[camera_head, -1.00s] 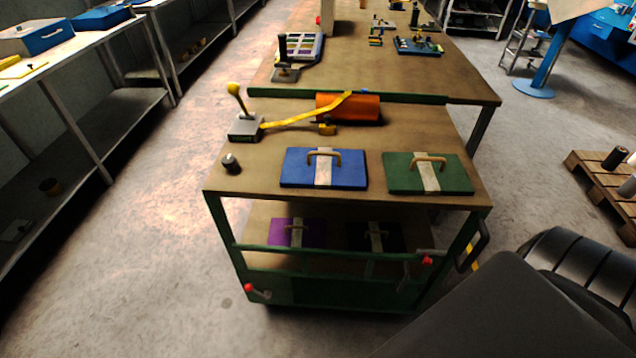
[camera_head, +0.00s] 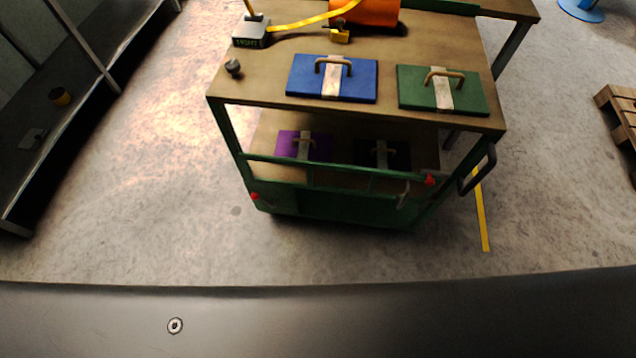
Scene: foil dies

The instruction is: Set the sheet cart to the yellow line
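The sheet cart (camera_head: 268,78) stands in the upper middle of the head view, with a green frame, a brown top and a lower shelf. A black loop handle (camera_head: 480,172) sticks out at its right side. A yellow line (camera_head: 482,215) lies on the floor just right of the cart, its far part hidden behind the handle and cart. A blue plate (camera_head: 304,76) and a green plate (camera_head: 414,90) with tan handles lie on the top. A purple plate (camera_head: 290,144) and a dark plate (camera_head: 398,156) lie on the lower shelf. Neither gripper is in view.
Red-tipped levers (camera_head: 430,179) sit on the cart's front. An orange roll (camera_head: 370,12) and a small grey block (camera_head: 250,36) are on top. Grey shelving (camera_head: 75,95) runs along the left, a pallet (camera_head: 618,110) stands right. The floor before the cart is clear.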

